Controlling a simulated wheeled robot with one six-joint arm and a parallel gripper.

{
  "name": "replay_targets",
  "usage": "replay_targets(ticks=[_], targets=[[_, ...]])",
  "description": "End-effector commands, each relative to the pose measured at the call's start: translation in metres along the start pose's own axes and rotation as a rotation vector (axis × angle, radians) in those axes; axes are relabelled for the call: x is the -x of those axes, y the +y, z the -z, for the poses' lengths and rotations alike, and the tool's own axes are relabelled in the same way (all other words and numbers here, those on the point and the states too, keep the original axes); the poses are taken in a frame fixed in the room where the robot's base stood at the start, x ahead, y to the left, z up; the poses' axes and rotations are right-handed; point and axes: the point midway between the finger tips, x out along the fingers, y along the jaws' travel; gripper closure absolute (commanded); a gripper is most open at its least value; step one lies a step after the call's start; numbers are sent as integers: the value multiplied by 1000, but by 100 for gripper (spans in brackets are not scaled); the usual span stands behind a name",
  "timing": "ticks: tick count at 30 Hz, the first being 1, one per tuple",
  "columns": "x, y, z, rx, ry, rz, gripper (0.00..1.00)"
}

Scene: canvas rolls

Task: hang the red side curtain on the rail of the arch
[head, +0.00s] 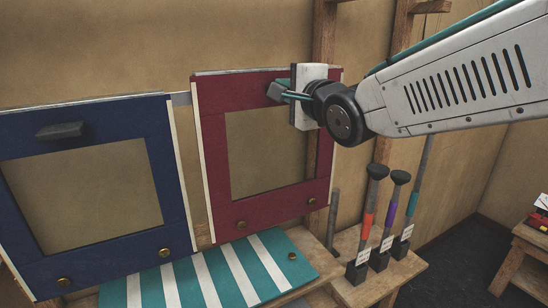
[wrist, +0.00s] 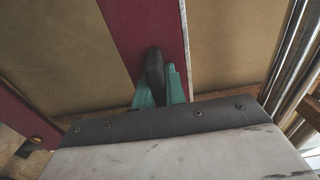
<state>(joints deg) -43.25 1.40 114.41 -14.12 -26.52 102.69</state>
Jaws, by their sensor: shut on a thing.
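The red side curtain (head: 211,145), a flat panel with a large window opening, is upright in the head view. My gripper (head: 284,93) is shut on the dark handle near its upper right. In the wrist view my gripper (wrist: 158,92) has its teal fingers on either side of the dark handle (wrist: 155,66), with the red panel (wrist: 146,22) behind. A short piece of grey rail (head: 181,99) shows between the red curtain and the blue panel. I cannot tell whether the red curtain's top edge touches the rail.
A blue panel (head: 164,160) with a dark handle hangs at left. A teal-and-white striped canvas (head: 270,257) lies below. Several upright tools (head: 388,210) with orange, purple and teal grips stand right of the curtain. Shiny metal rods (wrist: 300,50) run along the wrist view's right side.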

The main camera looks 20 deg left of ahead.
Motion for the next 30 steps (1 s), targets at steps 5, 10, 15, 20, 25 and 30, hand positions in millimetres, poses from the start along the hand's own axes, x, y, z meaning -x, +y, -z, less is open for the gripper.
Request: replay_targets(ticks=[5, 10, 15, 20, 25, 30], targets=[[19, -1, 0, 0, 0, 3, 100], [36, -2, 0, 0, 0, 4, 100], [53, -1, 0, 0, 0, 3, 100], [69, -1, 0, 0, 0, 2, 100], [86, -1, 0, 0, 0, 3, 100], [101, -1, 0, 1, 0, 3, 100]])
